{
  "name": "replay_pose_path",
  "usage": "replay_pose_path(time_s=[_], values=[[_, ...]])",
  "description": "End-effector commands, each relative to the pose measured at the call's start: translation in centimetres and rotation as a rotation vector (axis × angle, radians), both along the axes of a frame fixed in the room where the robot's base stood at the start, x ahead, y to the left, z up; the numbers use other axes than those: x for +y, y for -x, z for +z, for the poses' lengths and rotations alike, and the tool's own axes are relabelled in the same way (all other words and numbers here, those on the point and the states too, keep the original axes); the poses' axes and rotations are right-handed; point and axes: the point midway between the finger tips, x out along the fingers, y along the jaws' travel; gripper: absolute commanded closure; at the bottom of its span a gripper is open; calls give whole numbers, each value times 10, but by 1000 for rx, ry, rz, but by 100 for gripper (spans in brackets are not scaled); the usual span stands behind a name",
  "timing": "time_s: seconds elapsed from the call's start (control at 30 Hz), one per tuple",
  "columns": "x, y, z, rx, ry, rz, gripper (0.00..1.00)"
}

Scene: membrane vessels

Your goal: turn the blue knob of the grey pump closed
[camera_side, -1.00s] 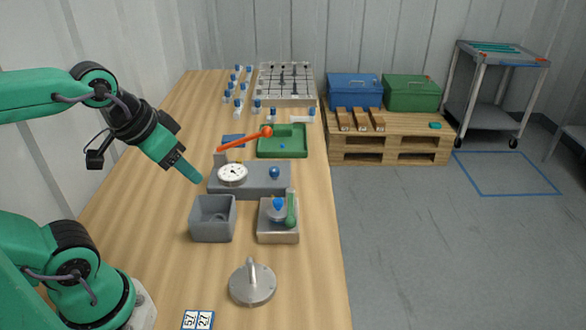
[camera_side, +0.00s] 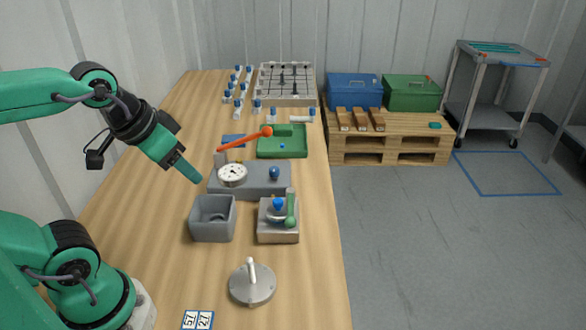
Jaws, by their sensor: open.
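The grey pump (camera_side: 255,184) lies across the middle of the table, with a white dial gauge (camera_side: 232,174) at its left and an orange-red lever (camera_side: 245,139) rising above it. Its blue knob (camera_side: 274,172) sits on the right part of the grey body; I cannot tell how far it is turned. My gripper (camera_side: 198,179) hangs just left of the pump, pointing down and right. It is apart from the knob, with the gauge between them. The jaws are open and hold nothing that I can see.
In front of the pump stand an open grey box (camera_side: 213,220) and a steel block (camera_side: 278,232) with a green handle. A round metal disc (camera_side: 252,285) with an upright handle is nearer. A green tray (camera_side: 282,150) lies behind. The table's right side is its edge.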

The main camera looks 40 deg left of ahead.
Motion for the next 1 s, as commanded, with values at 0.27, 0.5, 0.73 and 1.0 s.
replay_pose_path(time_s=[0.27, 0.5, 0.73, 1.0], values=[[1, -6, 3, 12, 12, 27, 51], [4, -31, 12, 60, 64, 144, 51], [11, -69, 18, 124, 129, 315, 51], [20, -118, 14, 197, 197, 525, 51]])
